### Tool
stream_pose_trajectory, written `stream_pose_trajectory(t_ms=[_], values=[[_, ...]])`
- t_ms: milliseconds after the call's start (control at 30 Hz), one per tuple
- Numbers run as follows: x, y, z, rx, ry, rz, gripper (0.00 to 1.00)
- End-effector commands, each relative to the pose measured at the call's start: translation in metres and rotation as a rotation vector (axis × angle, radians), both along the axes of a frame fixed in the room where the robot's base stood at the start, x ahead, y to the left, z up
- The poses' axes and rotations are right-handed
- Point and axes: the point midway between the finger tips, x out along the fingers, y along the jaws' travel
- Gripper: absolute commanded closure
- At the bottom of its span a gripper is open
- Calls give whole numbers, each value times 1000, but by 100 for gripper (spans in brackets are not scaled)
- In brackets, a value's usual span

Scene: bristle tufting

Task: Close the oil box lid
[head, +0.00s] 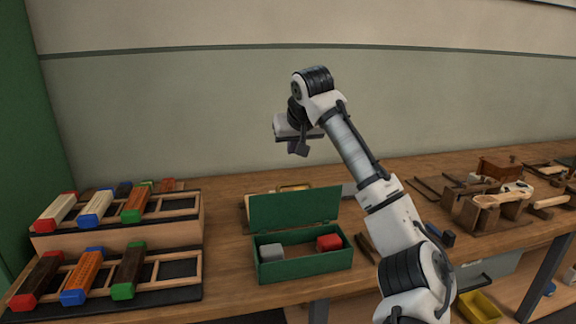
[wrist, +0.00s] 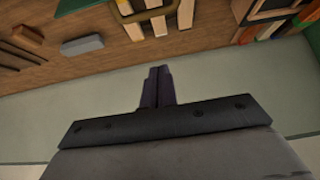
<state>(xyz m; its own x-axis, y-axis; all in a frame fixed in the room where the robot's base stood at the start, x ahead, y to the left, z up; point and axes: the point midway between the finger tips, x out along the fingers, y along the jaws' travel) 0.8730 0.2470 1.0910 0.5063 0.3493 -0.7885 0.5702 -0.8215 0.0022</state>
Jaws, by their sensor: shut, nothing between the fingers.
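The green oil box (head: 310,265) stands on the workbench in the head view, with its green lid (head: 295,208) raised upright at the back. Inside it lie a grey block (head: 271,253) and a red block (head: 329,242), apart from each other. My gripper (head: 299,148) is above and behind the box, well clear of the lid. In the wrist view my gripper (wrist: 158,88) shows its two dark fingers together, shut and empty. The box cannot be made out for sure in the wrist view.
A two-step wooden rack (head: 120,243) with several coloured-end brushes stands left of the box. Wooden tools and a vise-like block (head: 490,212) lie to the right. A yellow bin (head: 479,307) sits below. The wall (head: 200,110) is behind the bench.

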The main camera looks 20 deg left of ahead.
Motion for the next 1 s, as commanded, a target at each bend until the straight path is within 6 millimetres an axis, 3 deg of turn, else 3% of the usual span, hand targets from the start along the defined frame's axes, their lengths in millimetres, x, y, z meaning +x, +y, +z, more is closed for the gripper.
stream_pose_trajectory(t_ms=[500,733,1000], values=[[49,32,-77,-4,1,0,100],[26,17,-84,-4,-1,2,100],[17,11,-88,-2,0,2,100]])
